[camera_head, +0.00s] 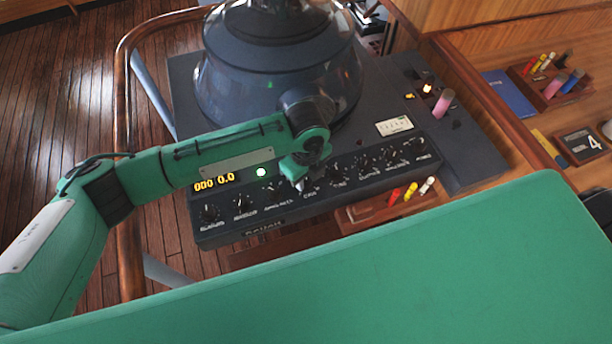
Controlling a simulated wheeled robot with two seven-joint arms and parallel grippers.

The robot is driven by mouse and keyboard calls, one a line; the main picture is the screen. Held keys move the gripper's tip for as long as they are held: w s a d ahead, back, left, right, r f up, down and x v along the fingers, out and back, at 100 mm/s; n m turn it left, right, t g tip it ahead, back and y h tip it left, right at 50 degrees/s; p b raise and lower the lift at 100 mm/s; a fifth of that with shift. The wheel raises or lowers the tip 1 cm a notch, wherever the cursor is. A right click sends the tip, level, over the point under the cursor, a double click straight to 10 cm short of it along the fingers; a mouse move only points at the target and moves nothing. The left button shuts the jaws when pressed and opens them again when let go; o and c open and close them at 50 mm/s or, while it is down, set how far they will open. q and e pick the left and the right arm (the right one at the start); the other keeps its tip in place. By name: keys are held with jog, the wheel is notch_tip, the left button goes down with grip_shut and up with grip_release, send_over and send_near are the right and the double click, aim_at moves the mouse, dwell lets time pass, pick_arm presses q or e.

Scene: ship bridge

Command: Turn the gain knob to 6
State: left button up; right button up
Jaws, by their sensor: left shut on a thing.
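The radar console's front panel (318,192) has a row of small black knobs with white labels. My left gripper (300,184) reaches down to the middle of this row, just above a label that seems to read GAIN. It is shut on the gain knob, which the fingers mostly hide. The knob's pointer and its setting cannot be read here. Another knob (337,172) sits just to the right of the gripper, and one more (269,188) sits to its left. My right gripper is not in view.
Several coloured pens (411,191) lie below the panel's right part. A wooden rail (124,200) runs along the left.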

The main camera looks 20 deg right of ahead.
aim_at(306, 180)
pick_arm(q)
jog(key=shift+r+m, duration=0.1)
jog(key=shift+m, duration=0.3)
jog(key=o, duration=1)
jog(key=shift+r+b, duration=0.35)
jog(key=shift+r, duration=0.05)
jog(key=shift+r+b, duration=1.9)
jog(key=shift+r, duration=4.6)
jog(key=shift+s+f, duration=0.1)
